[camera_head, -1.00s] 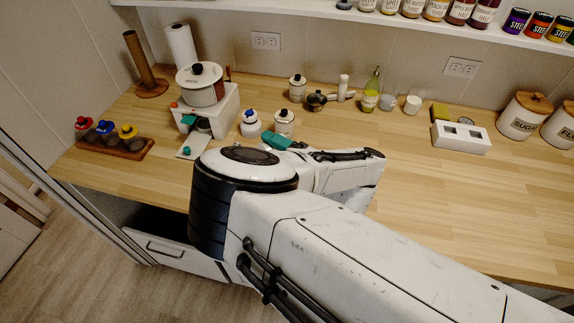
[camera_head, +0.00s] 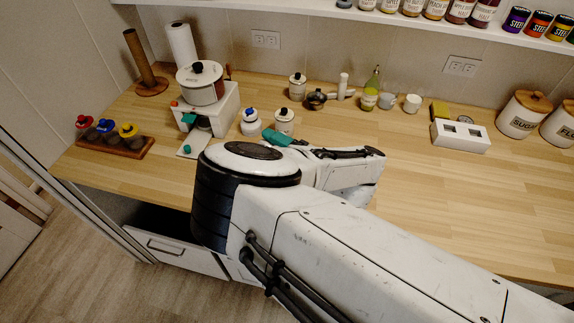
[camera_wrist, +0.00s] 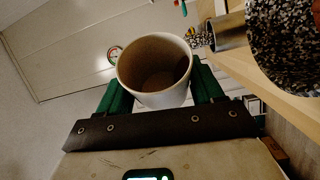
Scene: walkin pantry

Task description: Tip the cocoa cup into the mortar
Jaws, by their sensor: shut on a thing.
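In the wrist view a white cup (camera_wrist: 165,98) with a brown inside sits between the green fingers of my gripper (camera_wrist: 160,88), which is shut on it. I see into its mouth; how far it is tilted and what lies in it I cannot tell. A black-and-white speckled stone body (camera_wrist: 285,45), which looks like the mortar, is at the upper right of the wrist view, cut off by the frame and apart from the cup. In the head view my arm hides the cup and mortar; only a teal bit of my gripper (camera_head: 276,136) shows.
A grey cylinder (camera_wrist: 230,31) is beside the speckled body. On the counter are a white machine with a pot (camera_head: 201,88), lidded jars (camera_head: 284,120), a rack of colored-lid jars (camera_head: 131,145), a white block (camera_head: 459,137) and canisters (camera_head: 523,116). The right counter is clear.

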